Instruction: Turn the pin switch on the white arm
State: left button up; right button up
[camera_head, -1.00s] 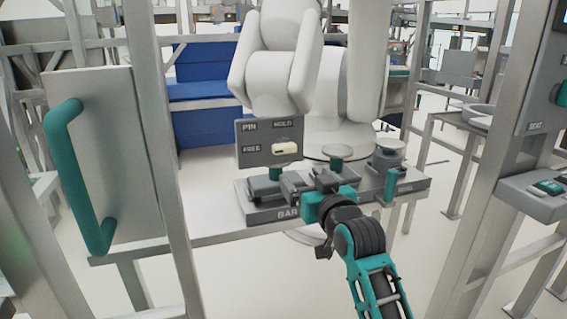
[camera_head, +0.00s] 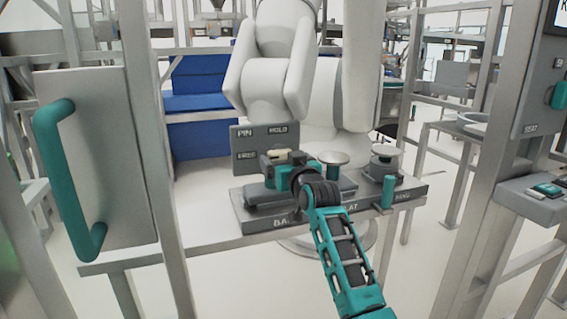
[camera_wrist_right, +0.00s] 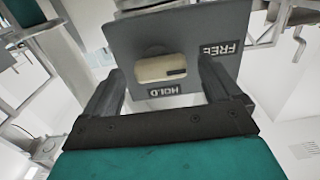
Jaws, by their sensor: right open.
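The pin switch is a cream knob on a grey panel (camera_head: 247,137) labelled PIN, HOLD and FREE, in front of the white arm (camera_head: 270,75). In the right wrist view the knob (camera_wrist_right: 160,68) lies lengthwise across the picture, with a dark mark at its right end, on the side of the FREE label (camera_wrist_right: 221,48). My right gripper (camera_wrist_right: 160,72) is open, its fingers to either side of the knob; I cannot tell whether they touch it. In the head view my right gripper (camera_head: 283,160) covers the panel's lower right part. My left gripper is not in view.
Below the panel, a grey base block (camera_head: 262,217) carries round-topped knobs (camera_head: 334,158) and a teal lever (camera_head: 388,190). A door with a teal handle (camera_head: 62,180) stands at the left. A post with a control box (camera_head: 540,200) stands at the right.

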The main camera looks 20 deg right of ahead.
jog(key=shift+w, duration=0.4)
